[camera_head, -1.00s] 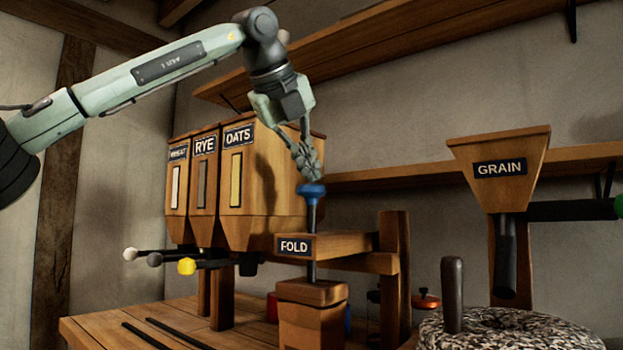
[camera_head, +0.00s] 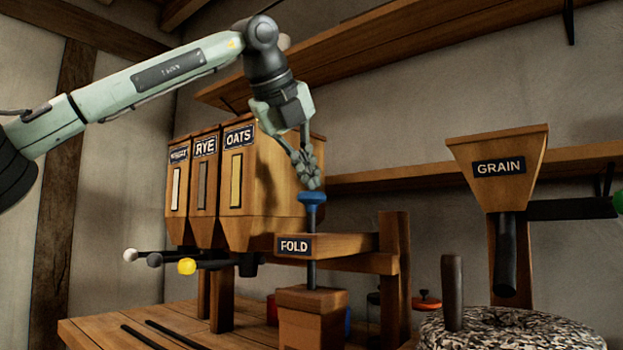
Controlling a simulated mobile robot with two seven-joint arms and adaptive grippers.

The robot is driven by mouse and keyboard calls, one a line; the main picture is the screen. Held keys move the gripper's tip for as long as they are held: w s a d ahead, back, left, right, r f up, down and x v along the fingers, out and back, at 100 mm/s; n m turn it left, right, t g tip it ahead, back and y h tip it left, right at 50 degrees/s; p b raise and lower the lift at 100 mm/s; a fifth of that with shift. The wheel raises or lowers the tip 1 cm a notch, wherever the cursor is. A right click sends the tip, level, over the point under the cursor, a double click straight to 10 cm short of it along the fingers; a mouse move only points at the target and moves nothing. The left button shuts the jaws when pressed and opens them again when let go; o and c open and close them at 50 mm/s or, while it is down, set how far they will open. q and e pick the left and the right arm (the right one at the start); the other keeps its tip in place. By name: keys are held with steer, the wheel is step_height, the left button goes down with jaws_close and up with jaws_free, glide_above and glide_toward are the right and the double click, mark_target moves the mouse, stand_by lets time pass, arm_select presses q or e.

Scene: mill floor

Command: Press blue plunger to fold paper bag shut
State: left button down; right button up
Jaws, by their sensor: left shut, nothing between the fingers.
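The blue plunger (camera_head: 312,198) stands upright, its dark rod passing down through the wooden arm with the FOLD label (camera_head: 294,246). My left gripper (camera_head: 311,184) is shut and empty, pointing down with its fingertips on or just above the blue knob. Below the rod a brown block-like piece (camera_head: 312,299) sits on top of a brown upright body (camera_head: 311,330), which appears to be the paper bag. Its lower part is cut off by the frame edge. My right gripper is not in view.
Bins labelled RYE (camera_head: 205,185) and OATS (camera_head: 262,170) stand behind left, with knobbed levers such as the yellow knob (camera_head: 187,266). A GRAIN hopper (camera_head: 497,150) and a millstone (camera_head: 510,333) stand right. A wooden post (camera_head: 393,290) is beside the plunger.

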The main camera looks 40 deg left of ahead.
arm_select(q)
steer(key=shift+f+b, duration=0.55)
steer(key=shift+f, duration=0.15)
stand_by(0.4)
stand_by(0.3)
steer(key=shift+r+p, duration=2.4)
steer(key=shift+r, duration=0.15)
step_height(320, 180, up, 5)
steer(key=p, duration=0.4)
